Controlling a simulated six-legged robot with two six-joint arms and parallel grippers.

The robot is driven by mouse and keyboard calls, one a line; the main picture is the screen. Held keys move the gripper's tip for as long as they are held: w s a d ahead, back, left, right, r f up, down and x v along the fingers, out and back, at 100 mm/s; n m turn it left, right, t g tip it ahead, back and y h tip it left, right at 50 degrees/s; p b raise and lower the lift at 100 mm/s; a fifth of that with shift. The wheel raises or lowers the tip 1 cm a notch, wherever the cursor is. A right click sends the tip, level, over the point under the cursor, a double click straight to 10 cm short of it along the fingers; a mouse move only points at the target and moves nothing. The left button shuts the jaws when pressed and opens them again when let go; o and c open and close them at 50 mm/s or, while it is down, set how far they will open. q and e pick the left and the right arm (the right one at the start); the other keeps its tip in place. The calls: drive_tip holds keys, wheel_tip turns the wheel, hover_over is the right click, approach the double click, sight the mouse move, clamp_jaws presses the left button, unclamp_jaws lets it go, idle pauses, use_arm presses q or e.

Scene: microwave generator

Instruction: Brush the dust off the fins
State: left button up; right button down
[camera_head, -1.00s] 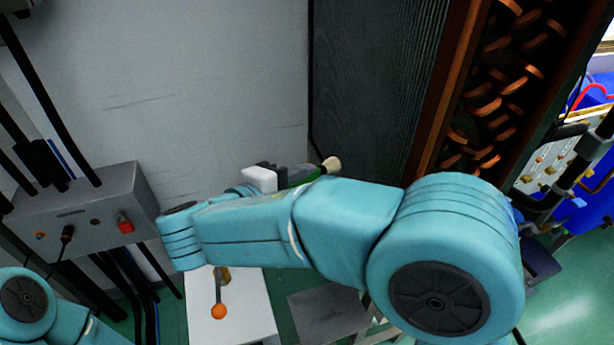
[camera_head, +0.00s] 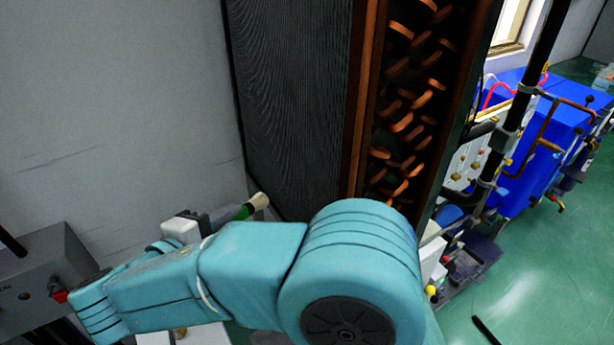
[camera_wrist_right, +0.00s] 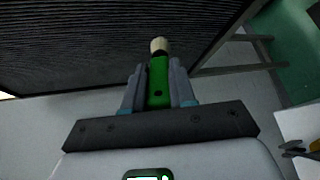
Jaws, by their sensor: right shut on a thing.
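The fins are the dark, finely ridged face (camera_head: 290,90) of a tall radiator unit in the head view. The same dark ridged face (camera_wrist_right: 90,45) fills the upper left of the right wrist view. My right gripper (camera_wrist_right: 159,88) is shut on a brush with a green handle (camera_wrist_right: 158,72) and a pale bristle tip (camera_wrist_right: 158,45). In the head view the brush tip (camera_head: 258,200) shows near the lower left edge of the fins; whether it touches them I cannot tell. My right arm hides most of the gripper there. The left gripper is not in view.
Copper bends (camera_head: 410,110) line the unit's right side. A grey box with a red switch (camera_head: 50,280) stands at the lower left. Blue equipment with pipes (camera_head: 550,140) stands at the right. Open green floor (camera_head: 540,270) lies at the lower right.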

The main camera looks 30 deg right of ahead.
drive_tip(key=shift+d+f, duration=0.1)
drive_tip(key=shift+d, duration=0.55)
drive_tip(key=d+b, duration=0.2)
drive_tip(key=d, duration=0.4)
drive_tip(key=shift+w+d, duration=0.15)
drive_tip(key=shift+d, duration=0.2)
drive_tip(key=shift+d, duration=0.55)
drive_tip(key=shift+b, duration=0.3)
drive_tip(key=s+b, duration=0.1)
drive_tip(key=s, duration=0.3)
drive_tip(key=shift+d+b, duration=0.1)
drive_tip(key=shift+b, duration=0.2)
